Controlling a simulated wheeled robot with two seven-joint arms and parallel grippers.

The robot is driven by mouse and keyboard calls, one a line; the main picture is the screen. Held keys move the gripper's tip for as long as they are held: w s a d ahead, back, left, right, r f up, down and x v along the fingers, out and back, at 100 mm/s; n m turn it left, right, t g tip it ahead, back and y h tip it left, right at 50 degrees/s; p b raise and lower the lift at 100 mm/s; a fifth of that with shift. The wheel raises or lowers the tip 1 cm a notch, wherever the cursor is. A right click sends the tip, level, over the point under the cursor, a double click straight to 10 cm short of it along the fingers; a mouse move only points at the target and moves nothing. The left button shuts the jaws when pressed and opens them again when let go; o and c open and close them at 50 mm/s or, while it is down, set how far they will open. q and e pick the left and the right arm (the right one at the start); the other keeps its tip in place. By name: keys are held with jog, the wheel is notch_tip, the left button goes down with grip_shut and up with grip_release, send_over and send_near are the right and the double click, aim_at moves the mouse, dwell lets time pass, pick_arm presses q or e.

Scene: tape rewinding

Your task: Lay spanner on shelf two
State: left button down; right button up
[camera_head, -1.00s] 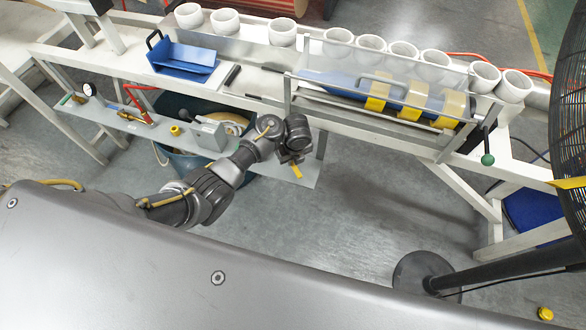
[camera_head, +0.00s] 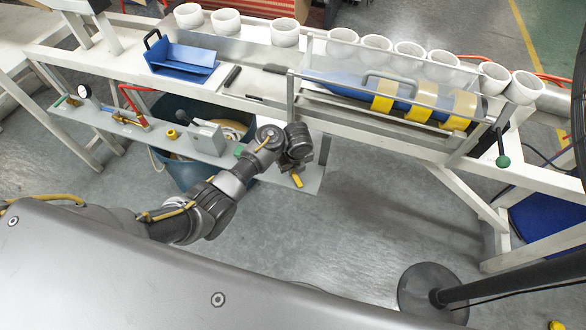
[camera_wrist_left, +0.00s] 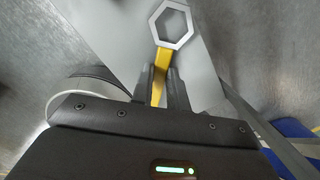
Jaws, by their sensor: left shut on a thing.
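My left gripper (camera_wrist_left: 163,78) is shut on the yellow handle of a spanner (camera_wrist_left: 174,25), whose grey hexagonal ring head points away from me in the left wrist view. In the head view only a yellow bit of the spanner (camera_head: 297,181) shows below the gripper (camera_head: 295,166). The gripper is over the right end of a narrow grey shelf (camera_head: 312,178) under the bench. In the wrist view the grey shelf surface (camera_wrist_left: 112,30) lies behind the ring. I cannot tell whether the spanner touches it. No label shows which shelf is shelf two. My right gripper is not in view.
The shelf holds a grey box (camera_head: 207,138), a gauge (camera_head: 84,91) and valve fittings. A teal bin (camera_head: 180,172) stands below. Above, the bench has a blue tray (camera_head: 183,62), white rings and a guarded tape roller (camera_head: 420,98). A fan stand (camera_head: 437,297) is at right.

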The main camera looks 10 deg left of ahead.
aim_at(296, 176)
pick_arm(q)
jog(key=shift+f, duration=0.6)
jog(key=c, duration=1.4)
grip_release()
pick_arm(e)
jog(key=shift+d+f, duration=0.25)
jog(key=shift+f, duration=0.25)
pick_arm(q)
jog(key=shift+o, duration=0.2)
notch_tip(296, 176, up, 13)
jog(key=s+d+p, duration=0.1)
jog(key=p, duration=0.4)
jog(key=shift+s+d+p, duration=0.15)
jog(key=shift+d+p, duration=0.15)
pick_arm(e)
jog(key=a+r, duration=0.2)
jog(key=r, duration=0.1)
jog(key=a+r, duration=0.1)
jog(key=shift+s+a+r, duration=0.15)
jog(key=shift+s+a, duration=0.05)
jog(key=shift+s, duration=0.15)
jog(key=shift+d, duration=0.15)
